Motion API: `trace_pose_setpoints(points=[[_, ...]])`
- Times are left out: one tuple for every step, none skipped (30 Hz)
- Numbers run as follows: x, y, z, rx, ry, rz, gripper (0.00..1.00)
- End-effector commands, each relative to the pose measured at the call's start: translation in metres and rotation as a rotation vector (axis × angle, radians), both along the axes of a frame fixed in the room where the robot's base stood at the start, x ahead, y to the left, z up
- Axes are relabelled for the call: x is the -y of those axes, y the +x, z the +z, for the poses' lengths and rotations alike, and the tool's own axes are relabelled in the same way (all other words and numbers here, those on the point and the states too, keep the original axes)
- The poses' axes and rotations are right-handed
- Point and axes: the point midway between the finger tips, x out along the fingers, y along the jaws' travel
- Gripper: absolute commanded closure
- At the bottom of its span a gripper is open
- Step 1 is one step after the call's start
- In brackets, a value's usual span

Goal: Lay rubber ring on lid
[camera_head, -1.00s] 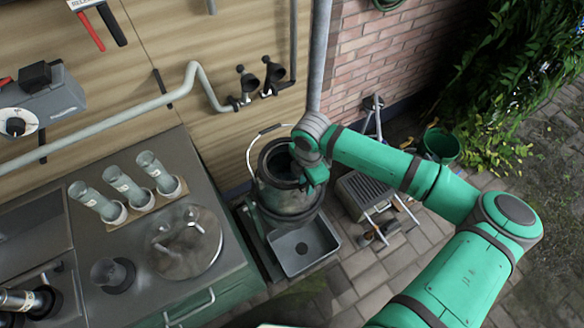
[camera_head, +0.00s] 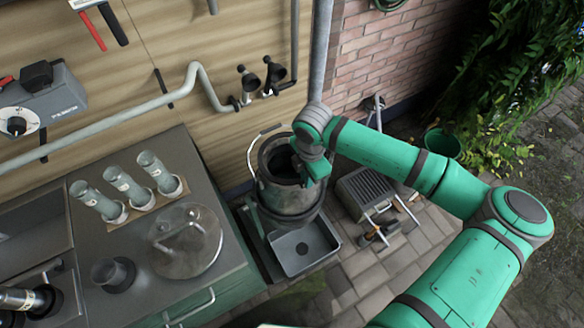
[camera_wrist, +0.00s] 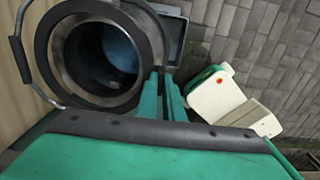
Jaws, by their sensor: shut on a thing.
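The churn (camera_head: 290,204) is a grey metal can with an open mouth and a wire bail handle. A dark rubber ring (camera_wrist: 45,45) shows around its mouth in the wrist view; I cannot tell whether it touches the rim or is slightly above. My gripper (camera_wrist: 162,78) is at the ring's near edge, its two green fingers close together and shut on the ring; the exact grip is partly hidden. In the head view my gripper (camera_head: 308,182) is at the right side of the churn mouth. The round lid (camera_head: 187,255) with a raised handle lies on the counter at left.
Bottles in a holder (camera_head: 146,206) and a dark cup (camera_head: 113,274) flank the lid on the counter. A grey tray (camera_head: 305,250) lies in front of the churn. A slatted crate (camera_head: 366,194) stands to the right. A drainpipe (camera_head: 322,50) rises behind.

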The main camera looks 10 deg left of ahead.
Motion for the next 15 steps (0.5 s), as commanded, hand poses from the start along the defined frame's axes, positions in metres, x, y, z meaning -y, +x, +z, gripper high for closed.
trace_pose_setpoints(points=[[0.000,0.000,0.003,0.001,-0.001,0.000,1.00],[0.000,0.000,0.004,0.001,-0.001,0.000,1.00],[0.000,0.000,0.006,0.000,0.000,0.000,1.00],[0.000,0.000,0.008,-0.001,-0.001,0.000,1.00],[0.000,0.000,0.009,-0.001,-0.001,0.000,1.00],[0.000,0.000,0.011,-0.001,-0.001,-0.001,1.00],[0.000,0.000,0.013,-0.001,-0.001,-0.001,1.00],[0.000,0.000,0.014,-0.001,-0.001,-0.001,1.00],[0.000,0.000,0.017,0.000,-0.001,-0.001,1.00],[0.000,0.000,0.018,0.001,-0.001,-0.001,1.00],[0.000,0.000,0.020,0.001,-0.001,-0.001,1.00],[0.000,0.000,0.022,0.001,-0.001,0.000,1.00],[0.000,0.000,0.023,0.001,-0.001,0.000,1.00],[0.000,0.000,0.025,0.001,-0.001,0.000,1.00],[0.000,0.000,0.027,0.000,0.000,0.001,1.00]])
